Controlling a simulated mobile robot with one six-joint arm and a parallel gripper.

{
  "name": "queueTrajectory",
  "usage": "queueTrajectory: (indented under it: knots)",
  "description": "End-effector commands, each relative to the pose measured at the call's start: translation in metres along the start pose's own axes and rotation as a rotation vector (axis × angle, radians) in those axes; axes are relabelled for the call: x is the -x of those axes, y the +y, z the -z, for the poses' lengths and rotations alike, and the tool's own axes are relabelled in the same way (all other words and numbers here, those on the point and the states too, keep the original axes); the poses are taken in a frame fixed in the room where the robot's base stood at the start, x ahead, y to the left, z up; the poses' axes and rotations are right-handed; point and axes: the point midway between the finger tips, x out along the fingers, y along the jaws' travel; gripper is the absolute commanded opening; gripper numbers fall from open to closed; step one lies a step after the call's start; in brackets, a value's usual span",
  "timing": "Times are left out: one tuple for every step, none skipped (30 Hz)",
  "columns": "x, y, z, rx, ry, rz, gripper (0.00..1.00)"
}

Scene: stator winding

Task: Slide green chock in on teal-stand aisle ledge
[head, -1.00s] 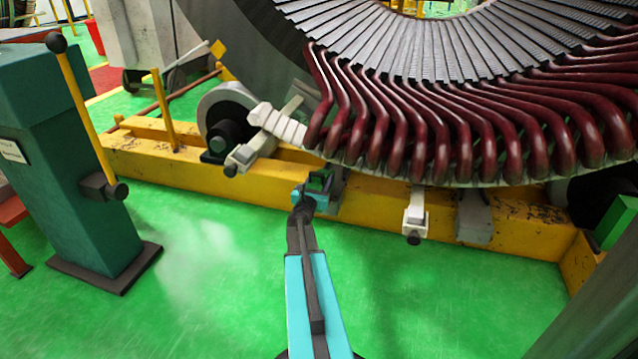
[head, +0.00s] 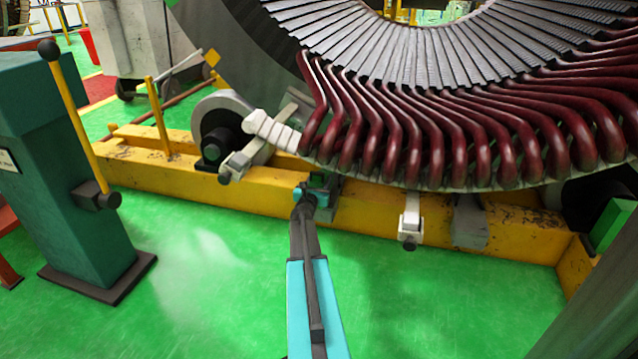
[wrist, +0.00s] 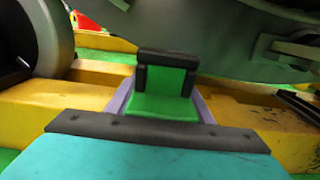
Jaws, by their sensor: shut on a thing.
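The green chock (wrist: 165,105) sits between the dark fingers of my gripper (wrist: 166,82) in the wrist view, with the fingers shut on it. In the head view my gripper (head: 318,188) is at the yellow beam, just below the left end of the dark red coils; the chock (head: 316,181) shows there as a small dark green patch. A grey ledge (head: 330,202) on the beam is right beside the gripper, partly hidden by it. I cannot tell whether the chock touches the ledge. The teal stand (head: 70,190) is at the left.
The large stator (head: 420,60) with dark red coils (head: 450,140) overhangs the yellow beam (head: 370,215). A white clamp (head: 410,220) and a grey block (head: 470,222) are to the right. Another green block (head: 610,225) is at far right. Green floor in front is clear.

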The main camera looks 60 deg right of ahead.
Motion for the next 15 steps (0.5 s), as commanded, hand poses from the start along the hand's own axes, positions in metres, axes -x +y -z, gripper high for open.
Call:
queueTrajectory:
  knots:
    - [-0.006, 0.000, 0.000, 0.001, -0.003, 0.001, 0.20]
    - [-0.008, 0.000, 0.000, 0.001, -0.003, 0.001, 0.20]
    - [-0.011, 0.000, 0.000, 0.001, -0.003, 0.001, 0.20]
    - [-0.013, 0.000, 0.001, 0.001, -0.003, 0.001, 0.20]
    - [-0.015, 0.001, 0.001, 0.001, -0.003, 0.001, 0.20]
    - [-0.018, 0.001, 0.001, 0.001, -0.003, 0.001, 0.20]
    - [-0.020, 0.001, 0.002, 0.001, -0.003, 0.000, 0.20]
    - [-0.022, 0.001, 0.002, 0.001, -0.003, 0.000, 0.20]
    - [-0.025, 0.001, 0.002, 0.001, -0.003, 0.000, 0.20]
    - [-0.028, 0.001, 0.003, 0.001, -0.003, 0.000, 0.20]
    - [-0.030, 0.001, 0.003, 0.001, -0.003, 0.000, 0.20]
    - [-0.033, 0.001, 0.003, 0.001, -0.003, 0.000, 0.20]
    - [-0.035, 0.001, 0.004, 0.001, -0.003, 0.000, 0.20]
    - [-0.037, 0.001, 0.004, 0.001, -0.003, 0.000, 0.20]
    - [-0.040, 0.001, 0.004, 0.001, -0.003, 0.001, 0.20]
